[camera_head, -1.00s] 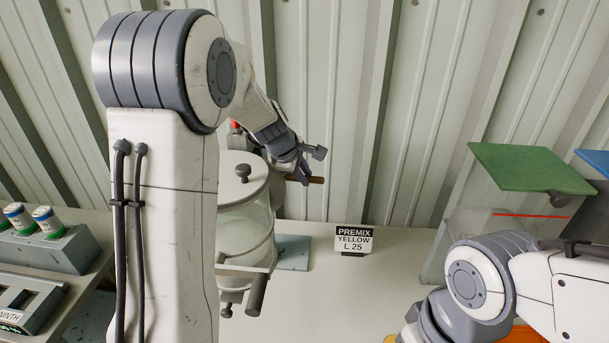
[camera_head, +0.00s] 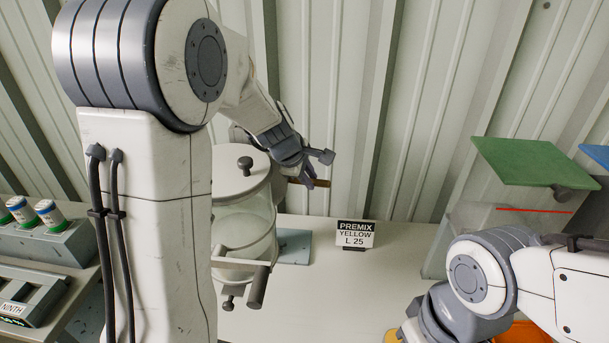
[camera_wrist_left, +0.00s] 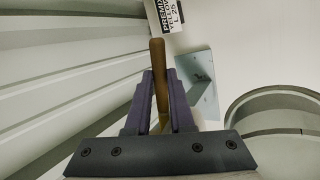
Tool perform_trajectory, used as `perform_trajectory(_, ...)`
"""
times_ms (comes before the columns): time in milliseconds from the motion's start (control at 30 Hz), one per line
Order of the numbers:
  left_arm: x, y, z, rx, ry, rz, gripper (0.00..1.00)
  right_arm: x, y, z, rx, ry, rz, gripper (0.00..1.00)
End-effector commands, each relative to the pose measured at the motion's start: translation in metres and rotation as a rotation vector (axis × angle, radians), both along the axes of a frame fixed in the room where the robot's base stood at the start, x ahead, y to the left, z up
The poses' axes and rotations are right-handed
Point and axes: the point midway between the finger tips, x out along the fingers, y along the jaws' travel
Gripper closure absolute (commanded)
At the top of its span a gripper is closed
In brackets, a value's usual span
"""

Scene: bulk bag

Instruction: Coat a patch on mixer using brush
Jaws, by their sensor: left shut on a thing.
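The mixer (camera_head: 240,225) is a clear drum with a white lid and a dark knob, standing on the bench left of centre in the head view. Part of it is hidden behind my left arm; its rounded edge also shows at the right of the left wrist view (camera_wrist_left: 280,110). My left gripper (camera_head: 312,170) is beyond the lid's right side, above the bench near the wall. It is shut on the brush, whose brown wooden handle (camera_wrist_left: 159,75) sticks out between the purple fingers. The bristles are mostly hidden. My right gripper is out of sight below the right arm.
A "PREMIX YELLOW L 25" sign (camera_head: 355,234) stands on the bench right of the mixer. A bin with a green lid (camera_head: 530,162) is at right. Several small jars (camera_head: 48,216) stand at left. The corrugated wall is close behind.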

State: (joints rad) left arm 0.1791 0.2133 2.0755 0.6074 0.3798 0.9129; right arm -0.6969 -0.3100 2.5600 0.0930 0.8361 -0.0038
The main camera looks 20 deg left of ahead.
Motion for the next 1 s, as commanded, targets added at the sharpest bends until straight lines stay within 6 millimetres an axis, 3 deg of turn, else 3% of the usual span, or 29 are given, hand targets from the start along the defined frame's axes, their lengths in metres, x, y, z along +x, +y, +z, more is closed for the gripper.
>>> perform_trajectory(400,0.011,-0.04,0.003,-0.001,0.002,-0.003,1.0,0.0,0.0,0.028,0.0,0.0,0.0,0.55)
perform_trajectory(800,0.013,-0.045,0.0,0.0,0.0,-0.001,1.0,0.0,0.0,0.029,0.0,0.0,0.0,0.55)
perform_trajectory(1000,0.015,-0.055,0.003,-0.001,0.002,-0.004,1.0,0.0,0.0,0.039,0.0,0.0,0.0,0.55)
